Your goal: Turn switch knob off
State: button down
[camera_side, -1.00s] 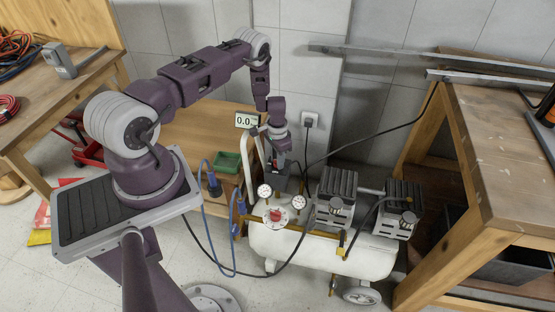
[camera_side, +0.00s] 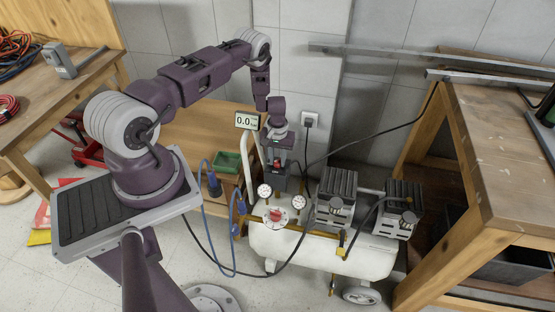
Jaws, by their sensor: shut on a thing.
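The compressor (camera_side: 322,250) is a white tank on wheels with two dark ribbed motors on top. A dark grey switch box (camera_side: 279,183) stands at its back left, with a small red knob (camera_side: 277,163) on top. My gripper (camera_side: 277,161) points down over the box, with its fingers on either side of the red knob and shut on it. The knob's exact angle is too small to tell. A separate red and white dial (camera_side: 276,214) sits on the tank's front left between two round gauges.
A wall outlet (camera_side: 311,120) with a black cable is behind. A green bin (camera_side: 227,162) and blue hoses (camera_side: 237,225) are left. A wooden bench (camera_side: 500,150) is right.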

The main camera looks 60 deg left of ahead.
aim_at(278, 160)
jog(key=n, duration=0.4)
jog(key=shift+n, duration=2.2)
jog(key=c, duration=1.1)
grip_release()
jog(key=shift+c, duration=0.2)
notch_tip(278, 160, up, 7)
jog(key=shift+r, duration=0.1)
